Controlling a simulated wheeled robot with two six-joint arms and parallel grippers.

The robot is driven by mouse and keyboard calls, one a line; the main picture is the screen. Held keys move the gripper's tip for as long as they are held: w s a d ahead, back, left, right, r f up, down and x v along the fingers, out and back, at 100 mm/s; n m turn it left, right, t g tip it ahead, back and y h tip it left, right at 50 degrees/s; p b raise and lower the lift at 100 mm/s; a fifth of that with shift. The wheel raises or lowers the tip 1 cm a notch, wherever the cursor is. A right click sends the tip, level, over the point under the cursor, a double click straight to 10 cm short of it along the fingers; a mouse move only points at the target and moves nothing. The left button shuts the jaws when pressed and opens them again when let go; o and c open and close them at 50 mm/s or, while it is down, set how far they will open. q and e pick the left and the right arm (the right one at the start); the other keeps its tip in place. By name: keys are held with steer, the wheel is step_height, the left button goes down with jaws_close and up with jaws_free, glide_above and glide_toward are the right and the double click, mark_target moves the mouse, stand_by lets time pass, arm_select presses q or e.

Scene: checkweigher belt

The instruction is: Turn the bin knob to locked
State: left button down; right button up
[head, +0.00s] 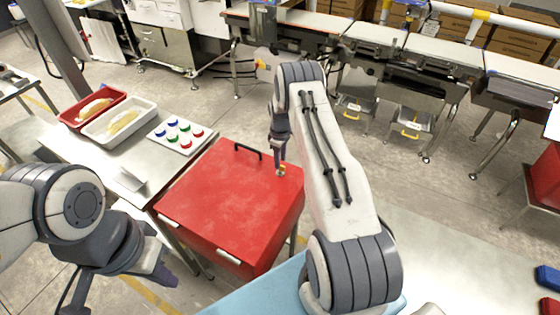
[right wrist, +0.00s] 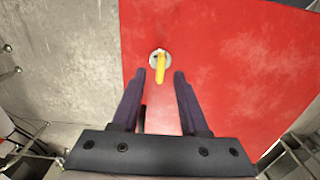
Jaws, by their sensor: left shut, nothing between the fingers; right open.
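The bin is a red box (head: 228,207) with a flat red lid and a black handle on its far side. Its knob (head: 280,170) is on the lid near the far right corner. In the right wrist view the knob (right wrist: 160,60) is a yellow bar on a pale round base, lying nearly in line with the fingers. My right gripper (right wrist: 160,75) is open, its fingertips either side of the knob's lower end; I cannot tell if they touch it. My left gripper (head: 170,278) is shut and empty, left of the bin's near side. No lock marking is readable.
Left of the bin, a metal table (head: 75,146) holds a red tray (head: 70,121), a white tray (head: 151,104) with pale items, and a panel (head: 160,132) of coloured buttons. The checkweigher belt (head: 375,33) runs along the back. Open floor lies between.

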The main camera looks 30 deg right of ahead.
steer(key=shift+f+p, duration=0.3)
steer(key=shift+f, duration=1.2)
jaws_close()
